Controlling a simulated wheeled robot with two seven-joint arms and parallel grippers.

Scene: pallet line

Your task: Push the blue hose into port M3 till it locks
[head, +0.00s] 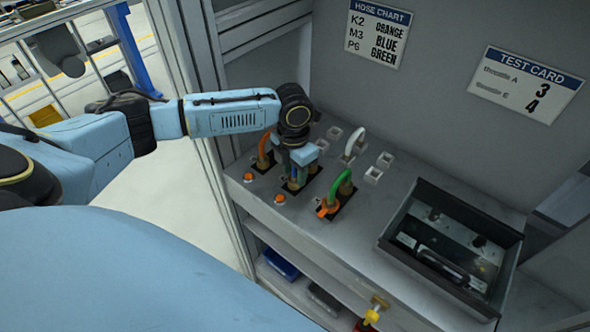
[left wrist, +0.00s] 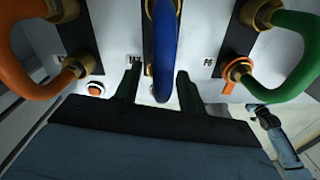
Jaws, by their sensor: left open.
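The blue hose (left wrist: 164,45) is a loop that stands out toward the camera in the left wrist view, in front of a dark strip on the panel. My left gripper (left wrist: 159,76) is open, with one dark finger on each side of the hose's lower part. Whether the fingers touch it I cannot tell. A partly covered label, likely M3 (left wrist: 133,61), is left of the hose. The hose's lower end and port M3 are hidden. In the head view my left gripper (head: 296,178) is down at the middle port plate and covers most of the blue hose.
An orange hose (head: 264,147) is close on the left and a green hose (head: 336,185) with an orange collar on the right. A pale hose (head: 355,140) is behind. A dark open box (head: 395,228) sits at the bench's right. The hose chart (head: 377,33) lists M3 blue.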

